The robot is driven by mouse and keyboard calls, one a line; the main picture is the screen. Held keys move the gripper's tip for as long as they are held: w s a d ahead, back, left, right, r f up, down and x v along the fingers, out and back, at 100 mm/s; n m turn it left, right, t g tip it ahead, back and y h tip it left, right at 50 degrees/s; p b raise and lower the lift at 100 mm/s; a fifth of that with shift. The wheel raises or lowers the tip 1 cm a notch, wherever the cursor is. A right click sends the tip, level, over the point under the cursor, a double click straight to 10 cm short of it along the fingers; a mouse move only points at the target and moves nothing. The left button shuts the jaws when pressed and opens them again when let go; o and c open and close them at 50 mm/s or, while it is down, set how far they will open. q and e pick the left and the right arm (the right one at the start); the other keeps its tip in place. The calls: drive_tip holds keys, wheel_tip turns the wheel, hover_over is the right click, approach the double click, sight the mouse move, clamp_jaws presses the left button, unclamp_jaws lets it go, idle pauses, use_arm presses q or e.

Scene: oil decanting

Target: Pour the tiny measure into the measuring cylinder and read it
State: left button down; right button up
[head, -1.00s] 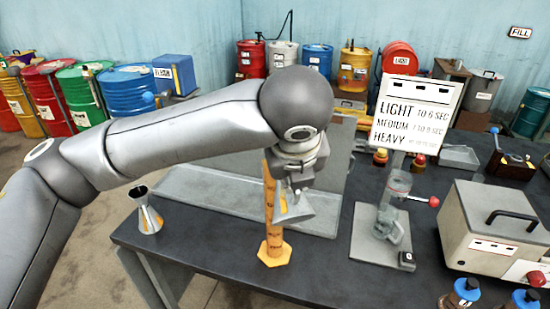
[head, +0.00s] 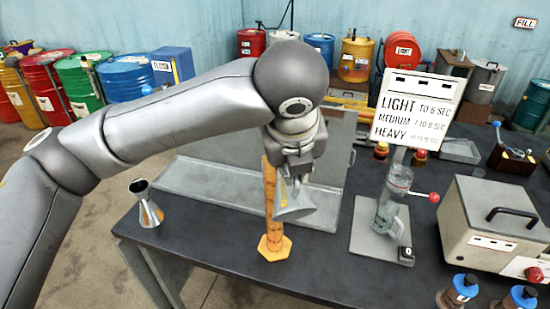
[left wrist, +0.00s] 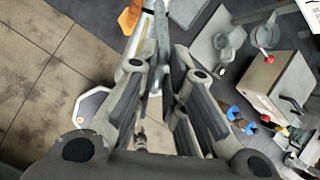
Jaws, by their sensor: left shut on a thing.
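The orange measuring cylinder (head: 273,243) stands upright on the dark bench, on a six-sided foot. My left gripper (head: 298,178) is just right of its upper part in the head view, pointing down and shut on a small grey metal measure (head: 294,207). The measure's flared end hangs low beside the cylinder. The arm and gripper hide the cylinder's top, so I cannot tell whether the measure touches it or whether oil flows. In the left wrist view the fingers (left wrist: 160,65) fill the middle, and part of the cylinder (left wrist: 130,17) shows at the top. My right gripper is out of view.
A double-cone metal measure (head: 148,208) stands at the bench's left edge. A grey tray (head: 225,199) lies behind the cylinder. To the right are a glass cup on a stand (head: 390,207), a LIGHT/MEDIUM/HEAVY sign (head: 418,106) and a grey box (head: 493,225).

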use_arm(q)
drive_tip(key=shift+w+a+r+g+p, duration=0.1)
drive_tip(key=shift+w+r+g+p, duration=0.15)
drive_tip(key=shift+r+g+p, duration=0.2)
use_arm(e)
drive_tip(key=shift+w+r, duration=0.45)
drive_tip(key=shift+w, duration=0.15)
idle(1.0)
